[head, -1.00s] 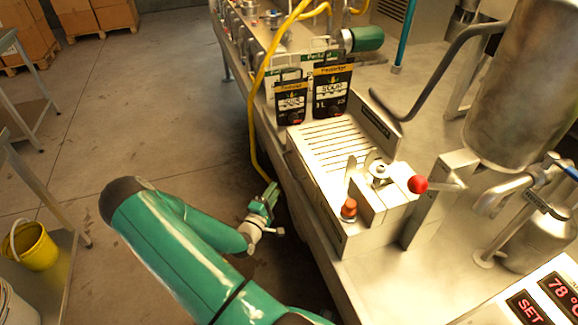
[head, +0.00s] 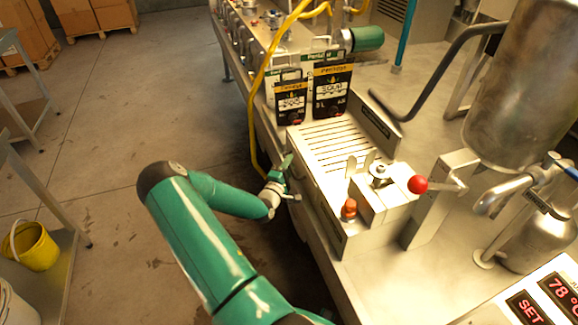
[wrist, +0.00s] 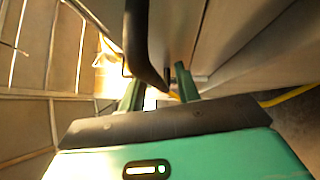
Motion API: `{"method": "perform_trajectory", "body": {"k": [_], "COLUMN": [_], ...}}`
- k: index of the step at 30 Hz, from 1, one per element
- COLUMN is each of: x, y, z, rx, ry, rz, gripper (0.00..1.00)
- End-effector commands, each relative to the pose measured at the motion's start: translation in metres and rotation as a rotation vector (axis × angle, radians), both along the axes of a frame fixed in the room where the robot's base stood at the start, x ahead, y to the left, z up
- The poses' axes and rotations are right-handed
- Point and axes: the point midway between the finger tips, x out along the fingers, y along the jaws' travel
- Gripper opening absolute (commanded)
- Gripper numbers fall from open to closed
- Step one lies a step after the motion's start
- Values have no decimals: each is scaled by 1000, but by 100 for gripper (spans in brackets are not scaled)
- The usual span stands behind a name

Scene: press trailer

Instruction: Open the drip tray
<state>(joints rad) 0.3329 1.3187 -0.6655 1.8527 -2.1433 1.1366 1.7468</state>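The slotted metal drip tray (head: 336,150) lies on the press unit along the counter's left edge in the head view. My gripper (head: 287,163) is low at the counter's left side, beside the tray's left edge. In the wrist view my gripper (wrist: 158,88) has its two green fingers apart. A dark curved bar (wrist: 138,40) reaches down between them, nearer the left finger. I cannot tell whether it touches a finger, or whether it belongs to the tray. The front of the tray is hidden from the head view.
Black and yellow labelled cards (head: 332,90) stand behind the tray. A red-knobbed lever (head: 418,185) and an orange button (head: 349,208) are at its near end. A yellow hose (head: 256,110) hangs down the counter's left side. The floor to the left is mostly clear.

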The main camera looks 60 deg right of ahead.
Motion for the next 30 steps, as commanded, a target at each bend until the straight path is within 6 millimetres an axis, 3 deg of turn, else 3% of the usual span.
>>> {"method": "perform_trajectory", "body": {"k": [3,8,20,30], "x": [0,0,8,63], "y": [0,0,9,63], "z": [0,0,0,0], "rx": [0,0,0,2], "ry": [0,0,-3,-3], "rz": [0,0,0,4], "gripper": [29,0,0,0]}}
